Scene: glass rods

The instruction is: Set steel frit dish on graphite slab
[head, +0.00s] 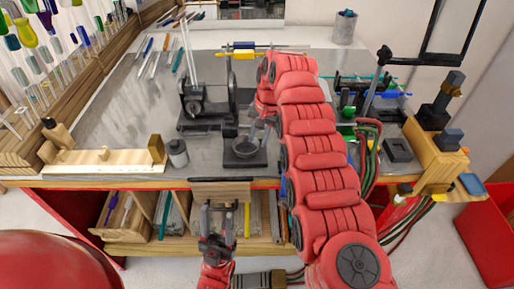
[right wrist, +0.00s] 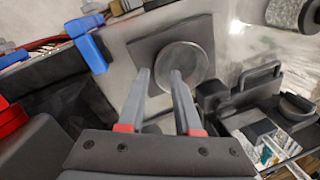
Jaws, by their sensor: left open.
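The steel frit dish (head: 246,147) is a small round grey dish over the dark square graphite slab (head: 245,163) on the bench. In the right wrist view the dish (right wrist: 190,62) shows as a round disc overlapping the slab (right wrist: 150,46); I cannot tell whether it rests fully on it. My right gripper (head: 263,127) is at the dish, mostly hidden by its red arm. Its two fingers (right wrist: 160,75) stand apart, one over the dish and one beside its edge. My left gripper (head: 217,222) is open and empty in front of the bench, below its edge.
A black stand (head: 195,105) is behind the slab and a grey jar (head: 177,152) to its left. A wooden rack (head: 105,160) lies further left. Hoses (head: 371,150) and a hollow dark block (head: 397,150) are to the right. Open shelves sit below the bench edge.

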